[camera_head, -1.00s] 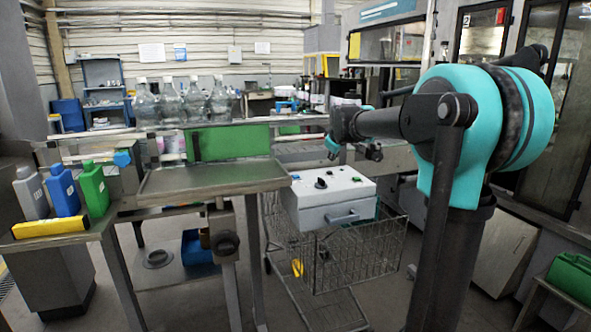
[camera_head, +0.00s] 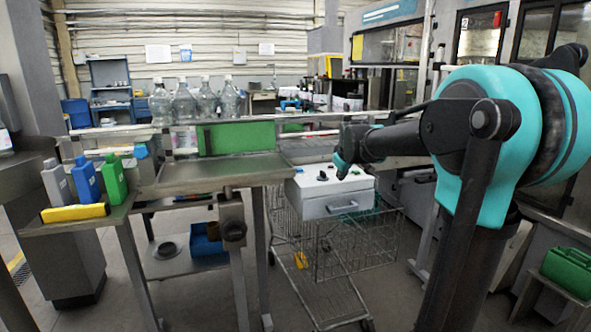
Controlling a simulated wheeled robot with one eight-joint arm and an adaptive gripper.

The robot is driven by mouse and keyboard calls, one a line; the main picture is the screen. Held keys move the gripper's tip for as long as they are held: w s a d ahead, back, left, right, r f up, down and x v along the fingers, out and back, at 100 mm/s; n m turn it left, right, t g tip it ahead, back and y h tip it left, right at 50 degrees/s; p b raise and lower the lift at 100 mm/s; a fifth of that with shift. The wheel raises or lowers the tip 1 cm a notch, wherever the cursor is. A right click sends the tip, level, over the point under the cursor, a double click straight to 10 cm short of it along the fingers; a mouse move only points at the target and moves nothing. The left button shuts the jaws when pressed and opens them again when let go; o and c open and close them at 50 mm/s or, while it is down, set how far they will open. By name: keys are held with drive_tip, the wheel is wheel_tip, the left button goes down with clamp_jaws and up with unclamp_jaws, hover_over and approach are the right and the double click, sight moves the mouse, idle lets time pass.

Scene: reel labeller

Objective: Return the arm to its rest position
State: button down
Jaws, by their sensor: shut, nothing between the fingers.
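My arm comes in from the right in teal and dark grey and reaches left across the middle of the view. My gripper (camera_head: 341,168) is at its left end, just above the white control box (camera_head: 335,203). It looks small and dark here, is shut, and holds nothing. From this view I cannot tell whether it touches the box.
A metal work table (camera_head: 215,177) with a green panel (camera_head: 236,138) stands left of the cart. Grey, blue and green bottles (camera_head: 85,180) and a yellow block (camera_head: 75,212) are on a side table. A green canister (camera_head: 569,270) is at lower right. Floor shows around the cart.

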drive_tip(key=s+d+f+m+g, duration=0.1)
drive_tip(key=s+f+m, duration=0.1)
drive_tip(key=s+f, duration=0.6)
drive_tip(key=s+d+f+m+g, duration=0.1)
drive_tip(key=s+f+m, duration=0.2)
drive_tip(key=s+f, duration=0.6)
drive_tip(key=s+d+f+m+g, duration=0.1)
drive_tip(key=s+f, duration=0.7)
drive_tip(key=s, duration=1)
drive_tip(key=shift+s+f+m+g, duration=0.15)
drive_tip(key=shift+s+m+g, duration=0.1)
drive_tip(key=shift+m+g, duration=0.4)
drive_tip(key=c, duration=2.3)
unclamp_jaws()
